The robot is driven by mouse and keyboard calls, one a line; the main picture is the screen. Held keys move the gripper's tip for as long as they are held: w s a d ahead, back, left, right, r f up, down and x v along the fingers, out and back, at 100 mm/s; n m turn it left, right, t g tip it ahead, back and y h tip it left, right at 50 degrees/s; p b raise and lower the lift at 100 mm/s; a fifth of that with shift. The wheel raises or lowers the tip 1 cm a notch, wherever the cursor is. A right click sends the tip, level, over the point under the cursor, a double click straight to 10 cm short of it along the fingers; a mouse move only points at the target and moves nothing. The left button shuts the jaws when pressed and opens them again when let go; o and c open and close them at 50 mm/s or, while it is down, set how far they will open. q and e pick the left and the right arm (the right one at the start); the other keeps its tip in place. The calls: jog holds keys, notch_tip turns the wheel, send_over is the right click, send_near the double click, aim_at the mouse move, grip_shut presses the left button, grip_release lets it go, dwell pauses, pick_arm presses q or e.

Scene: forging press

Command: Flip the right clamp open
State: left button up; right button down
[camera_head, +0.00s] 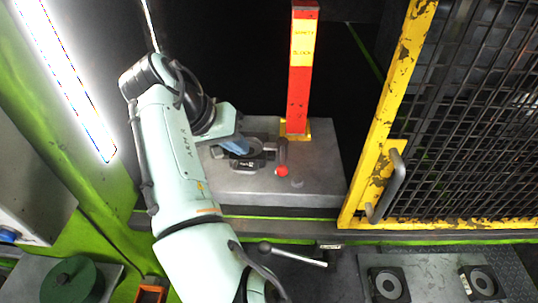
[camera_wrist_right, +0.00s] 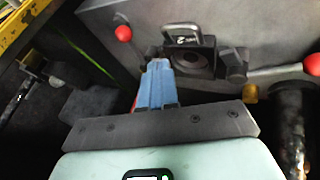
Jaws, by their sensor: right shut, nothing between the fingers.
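My right gripper (camera_head: 238,147) reaches over the grey die block (camera_head: 320,180) in the head view. Its blue fingers are shut and empty, and also show in the right wrist view (camera_wrist_right: 157,72). They are close beside a black die (camera_wrist_right: 195,60) with a metal handle marked 2; I cannot tell if they touch it. A red-knobbed clamp lever (camera_head: 282,169) stands right of the fingers in the head view. The right wrist view shows two red knobs, one at the upper left (camera_wrist_right: 123,33) and one at the right edge (camera_wrist_right: 313,65). My left gripper is not in view.
A red and yellow post (camera_head: 299,85) stands behind the block. A yellow-framed mesh gate (camera_head: 367,165) with a handle is at the right. Two black square dies (camera_head: 388,284) (camera_head: 482,281) lie on a plate at the front right. A green round part (camera_head: 72,280) is at the lower left.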

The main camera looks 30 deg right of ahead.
jog(key=x, duration=0.5)
jog(key=shift+f, duration=0.1)
jog(key=shift+s+d+f, duration=0.2)
jog(key=shift+s+d, duration=0.3)
jog(key=shift+d, duration=0.4)
jog(key=shift+s+d+f, duration=0.2)
jog(key=shift+s+d, duration=0.3)
jog(key=shift+d, duration=0.35)
